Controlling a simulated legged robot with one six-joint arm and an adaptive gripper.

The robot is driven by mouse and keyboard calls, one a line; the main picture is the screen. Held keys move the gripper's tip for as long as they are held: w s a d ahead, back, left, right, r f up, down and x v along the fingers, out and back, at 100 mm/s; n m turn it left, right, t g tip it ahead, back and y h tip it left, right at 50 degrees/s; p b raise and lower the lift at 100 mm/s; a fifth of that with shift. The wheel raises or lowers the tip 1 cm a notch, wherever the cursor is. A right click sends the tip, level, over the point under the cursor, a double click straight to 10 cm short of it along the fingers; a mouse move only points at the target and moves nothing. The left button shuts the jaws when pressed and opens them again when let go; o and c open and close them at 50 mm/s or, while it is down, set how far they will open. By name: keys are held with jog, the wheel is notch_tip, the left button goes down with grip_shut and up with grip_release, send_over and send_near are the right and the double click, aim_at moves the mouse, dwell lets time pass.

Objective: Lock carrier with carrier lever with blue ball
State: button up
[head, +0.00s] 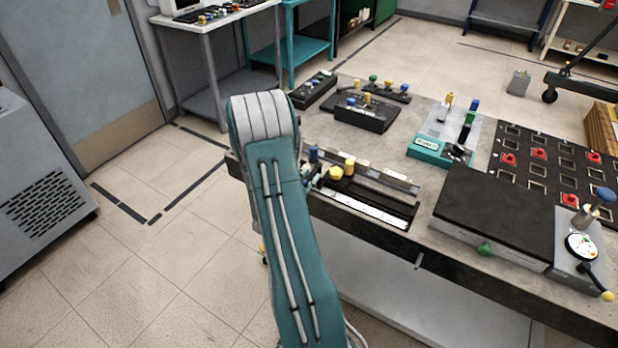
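A long black fixture (402,222) with a white scale strip lies along the table's front edge. At its left end, a small blue ball (314,153) stands upright beside yellow knobs (349,166). I take this to be the carrier lever's ball; its lever and the carrier are small and partly covered by my arm, so I cannot tell whether the carrier is locked. My teal arm covers the area just left of the fixture. My gripper cannot be made out; it seems hidden behind the arm.
Other blue knobs show on a black box (372,118) behind and on a teal-and-grey device (427,150). A dark-topped box (495,215) and a gauge unit (580,247) stand right. A slotted black panel (540,168) holds red pieces. Floor left of the table is clear.

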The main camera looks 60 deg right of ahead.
dwell(0.3)
jog(key=a, duration=1.2)
jog(key=shift+s, duration=0.2)
jog(key=shift+d+f, duration=0.1)
jog(key=shift+f, duration=0.05)
